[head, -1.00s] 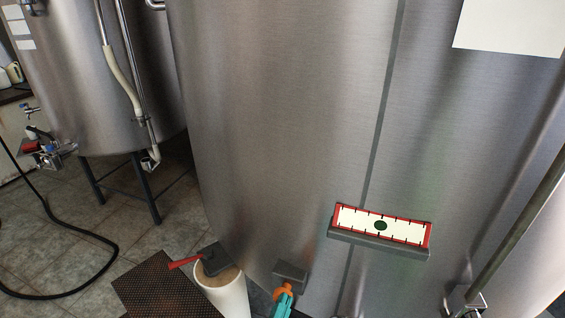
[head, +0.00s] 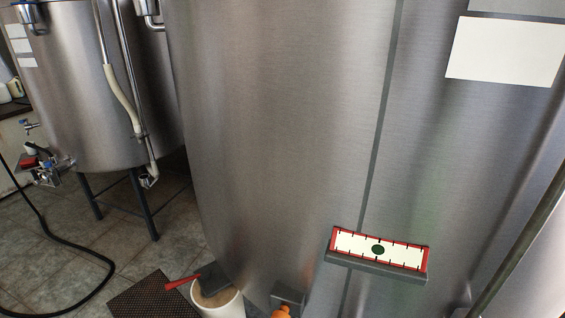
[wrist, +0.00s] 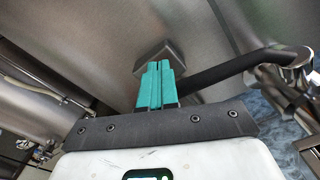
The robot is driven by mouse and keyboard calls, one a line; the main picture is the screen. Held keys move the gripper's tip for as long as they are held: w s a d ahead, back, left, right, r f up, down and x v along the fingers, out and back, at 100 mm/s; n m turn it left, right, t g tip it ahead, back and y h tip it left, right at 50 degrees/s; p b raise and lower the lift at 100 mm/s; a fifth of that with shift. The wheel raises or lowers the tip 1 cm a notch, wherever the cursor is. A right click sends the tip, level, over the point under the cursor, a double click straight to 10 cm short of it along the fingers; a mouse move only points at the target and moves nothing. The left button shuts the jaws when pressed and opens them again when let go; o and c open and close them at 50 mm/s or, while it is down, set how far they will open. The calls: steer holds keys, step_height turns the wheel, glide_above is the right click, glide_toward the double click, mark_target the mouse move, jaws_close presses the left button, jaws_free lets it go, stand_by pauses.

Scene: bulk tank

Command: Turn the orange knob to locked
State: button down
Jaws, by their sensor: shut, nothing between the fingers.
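The orange knob (head: 282,312) shows only in part at the bottom edge of the head view, just below a small grey block (head: 288,297) on the big steel tank. My gripper (wrist: 157,66) is in the wrist view, its two teal fingers side by side, shut and empty. The fingertips point at a grey block (wrist: 168,54) on the steel wall and overlap it in the picture. I cannot see the orange knob in the wrist view, nor whether the fingers touch anything. The gripper is outside the head view.
A red-framed gauge plate (head: 377,250) sticks out from the tank (head: 280,130), right of the knob. A white bucket (head: 218,303) with a red-handled tool (head: 205,279) stands to the left. A dark pipe (wrist: 225,75) runs right of the fingers.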

mark_target(282, 316)
steer(key=shift+p+v, duration=0.3)
steer(key=shift+v, duration=1.5)
steer(key=shift+a+r, duration=0.1)
steer(key=shift+a, duration=0.15)
steer(key=p+x, duration=0.1)
steer(key=x, duration=0.2)
steer(key=p+x, duration=0.1)
steer(key=x, duration=0.1)
steer(key=shift+w+a+p, duration=0.3)
steer(key=shift+w, duration=0.3)
